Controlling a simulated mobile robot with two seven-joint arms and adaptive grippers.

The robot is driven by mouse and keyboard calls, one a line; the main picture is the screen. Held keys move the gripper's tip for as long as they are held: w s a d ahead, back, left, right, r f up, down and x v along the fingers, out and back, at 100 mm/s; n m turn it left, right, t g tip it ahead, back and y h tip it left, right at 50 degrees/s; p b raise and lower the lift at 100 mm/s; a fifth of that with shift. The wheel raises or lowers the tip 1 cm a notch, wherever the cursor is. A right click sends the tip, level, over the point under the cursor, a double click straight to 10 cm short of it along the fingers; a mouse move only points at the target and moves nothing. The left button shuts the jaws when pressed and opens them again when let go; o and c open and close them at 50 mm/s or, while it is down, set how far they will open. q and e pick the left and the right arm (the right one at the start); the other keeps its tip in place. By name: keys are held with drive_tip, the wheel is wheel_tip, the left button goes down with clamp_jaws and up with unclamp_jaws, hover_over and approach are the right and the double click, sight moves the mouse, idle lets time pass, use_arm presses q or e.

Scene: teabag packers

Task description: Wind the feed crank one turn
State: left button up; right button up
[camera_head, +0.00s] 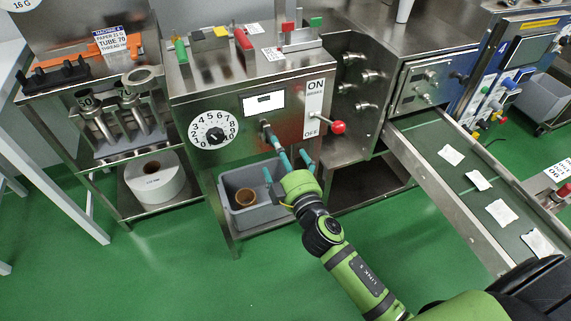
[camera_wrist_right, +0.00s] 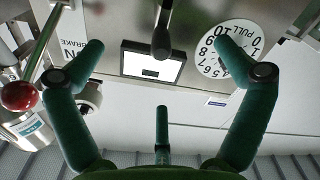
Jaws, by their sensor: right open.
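The feed crank (camera_head: 266,128) is a dark grey bar on the front of the steel machine, below the small display. In the right wrist view the crank's dark rounded end (camera_wrist_right: 162,42) shows between my two side fingertips, apart from both. My right gripper (camera_head: 286,164) is in front of the crank, its teal fingers spread and pointing at the machine. In its wrist view the gripper (camera_wrist_right: 160,52) is open and empty. The lower part of the crank is partly hidden by the fingers in the head view. My left gripper is not in view.
A brake lever with a red knob (camera_head: 338,127) sits just right of the crank, and a numbered dial (camera_head: 212,131) to its left. A grey bin (camera_head: 226,190) holding a brown ring is below. A green conveyor (camera_head: 428,142) with teabags runs at right.

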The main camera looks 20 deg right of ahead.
sight(267, 129)
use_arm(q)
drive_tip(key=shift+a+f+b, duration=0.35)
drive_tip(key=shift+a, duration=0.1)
use_arm(e)
drive_tip(key=shift+w+a, duration=0.2)
drive_tip(key=shift+w, duration=3.45)
drive_tip(key=shift+c, duration=0.4)
drive_tip(key=c, duration=1.8)
